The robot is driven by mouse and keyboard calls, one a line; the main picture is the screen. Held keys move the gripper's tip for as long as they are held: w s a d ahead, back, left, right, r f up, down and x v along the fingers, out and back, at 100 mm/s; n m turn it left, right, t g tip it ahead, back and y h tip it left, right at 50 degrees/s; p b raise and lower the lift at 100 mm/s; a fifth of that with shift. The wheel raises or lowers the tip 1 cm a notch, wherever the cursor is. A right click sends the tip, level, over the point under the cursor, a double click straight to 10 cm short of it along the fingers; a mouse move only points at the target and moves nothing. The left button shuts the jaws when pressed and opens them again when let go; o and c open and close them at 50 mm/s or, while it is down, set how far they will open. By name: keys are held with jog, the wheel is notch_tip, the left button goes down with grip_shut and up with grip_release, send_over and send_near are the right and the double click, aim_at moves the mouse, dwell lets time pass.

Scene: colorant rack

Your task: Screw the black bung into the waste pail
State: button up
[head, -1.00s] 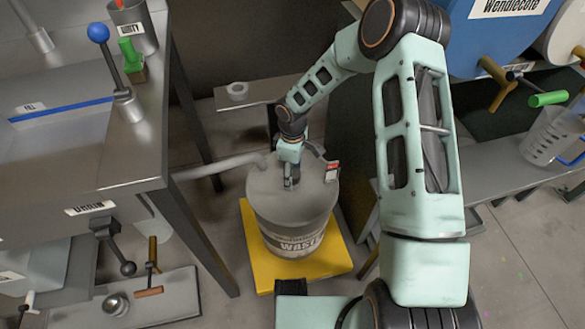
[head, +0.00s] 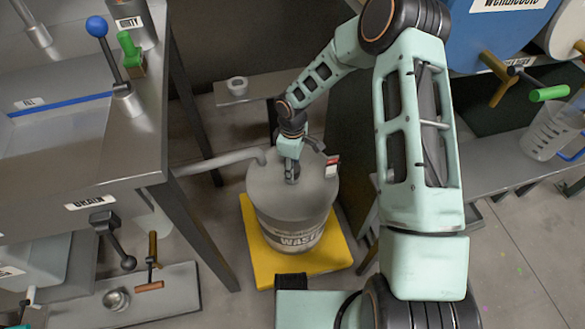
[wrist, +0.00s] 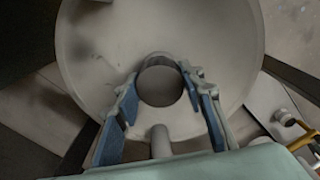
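The waste pail (head: 285,217) is a grey drum with a "WASTE" label, standing upright on a yellow platform. My gripper (head: 291,178) points down at the middle of its lid in the head view. In the wrist view my gripper (wrist: 160,82) has its two blue-padded fingers on opposite sides of a dark round piece, which looks like the black bung (wrist: 160,88). The fingertips appear to touch its sides. The pale lid of the pail (wrist: 215,35) spreads around it. The bung's lower part and its thread are hidden, so I cannot tell how deep it sits.
A grey pipe (head: 215,162) reaches the pail's lid from the left. The yellow platform (head: 325,262) extends under the pail. A steel bench (head: 90,150) stands left, and a shelf with a clear jug (head: 545,135) stands right. A red-and-white tag (head: 332,160) shows at the lid's right edge.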

jog(key=shift+o, duration=1.4)
jog(key=shift+r+n+p, duration=0.15)
jog(key=shift+n+p, duration=0.5)
jog(key=shift+n, duration=0.55)
jog(key=n+p, duration=0.1)
jog(key=n, duration=0.3)
jog(key=shift+n, duration=0.3)
